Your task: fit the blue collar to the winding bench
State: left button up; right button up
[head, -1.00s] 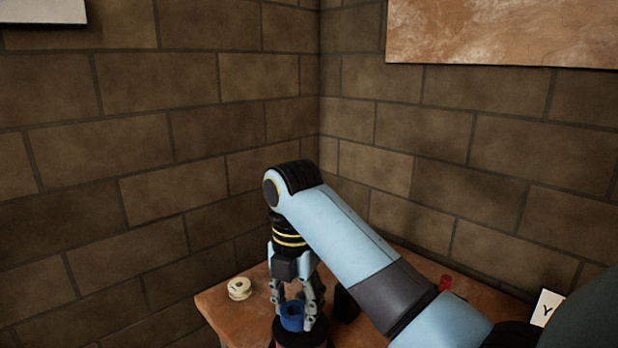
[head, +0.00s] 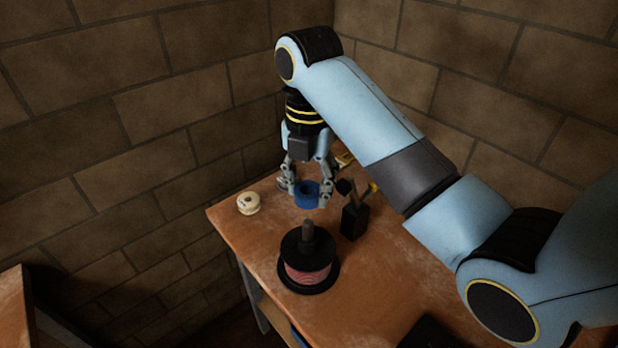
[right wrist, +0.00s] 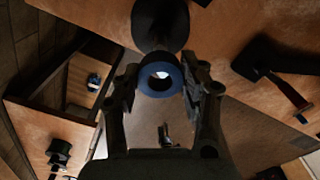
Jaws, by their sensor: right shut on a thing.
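The blue collar (head: 306,196) is a short open ring between the fingers of my right gripper (head: 308,190). My right gripper is shut on it, and its hole shows in the right wrist view (right wrist: 160,87). The winding bench (head: 375,285) is a wooden-topped table. On it stands a black-flanged spool (head: 308,262) with reddish winding and a short upright post (head: 307,231). In the head view the collar appears beyond the post, apart from it. In the right wrist view the collar overlaps a black disc (right wrist: 160,22). My left gripper is not in view.
A cream spool (head: 248,203) lies near the bench's left edge. A black stand (head: 354,218) is close to the right of the gripper. A dark flat object (head: 432,332) lies at the front. Brick walls (head: 130,120) close off the back corner.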

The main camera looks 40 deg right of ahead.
aim_at(309, 223)
notch_tip(309, 223, down, 2)
jog(key=shift+f+b, duration=0.6)
jog(key=shift+f, duration=0.6)
jog(key=shift+p, duration=0.65)
jog(key=shift+p, duration=0.3)
jog(key=shift+f+b, duration=1.25)
jog(key=shift+f, duration=1.6)
jog(key=o, duration=1.2)
jog(key=shift+o, duration=0.2)
jog(key=shift+r, duration=0.15)
